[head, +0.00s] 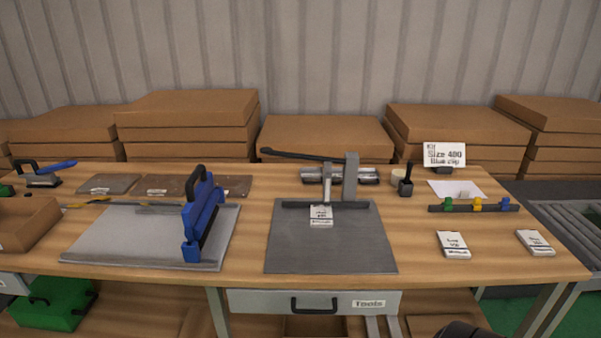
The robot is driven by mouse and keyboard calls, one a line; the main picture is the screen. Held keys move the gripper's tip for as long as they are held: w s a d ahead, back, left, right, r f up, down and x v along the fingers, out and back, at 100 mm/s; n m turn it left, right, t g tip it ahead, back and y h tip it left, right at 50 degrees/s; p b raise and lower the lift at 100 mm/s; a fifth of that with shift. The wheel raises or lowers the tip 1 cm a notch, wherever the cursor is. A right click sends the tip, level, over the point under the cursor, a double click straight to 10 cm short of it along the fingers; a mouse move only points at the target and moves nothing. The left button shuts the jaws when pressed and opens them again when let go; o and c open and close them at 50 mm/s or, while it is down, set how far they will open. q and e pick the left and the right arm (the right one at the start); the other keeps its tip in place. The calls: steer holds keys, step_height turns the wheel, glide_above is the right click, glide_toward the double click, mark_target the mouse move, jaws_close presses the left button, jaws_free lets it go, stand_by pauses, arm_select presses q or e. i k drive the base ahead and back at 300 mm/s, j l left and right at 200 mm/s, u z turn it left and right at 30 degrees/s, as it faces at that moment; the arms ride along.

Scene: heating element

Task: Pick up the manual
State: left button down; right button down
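Several small white printed items could be the manual; their text is too small to read. One booklet (453,245) lies on the wooden workbench right of the dark mat, and another booklet (535,242) lies near the bench's right end. A third white label or booklet (321,216) is on the dark grey mat under the lever press. No gripper touches any of them. Neither of my grippers shows clearly. A dark rounded shape at the bottom edge, right of centre, may be part of my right arm.
A lever press (350,178) stands at the bench's middle, and a blue-handled tool (204,220) stands upright on a grey plate. A drawer marked Tools (313,302) hangs below.

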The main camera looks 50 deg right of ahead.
mark_target(321, 215)
steer(key=l+z, duration=0.1)
steer(key=z, duration=1.5)
steer(key=i+j+z, duration=0.1)
steer(key=j, duration=0.15)
steer(key=j+z, duration=0.15)
steer(key=j, duration=0.15)
steer(key=i, duration=0.05)
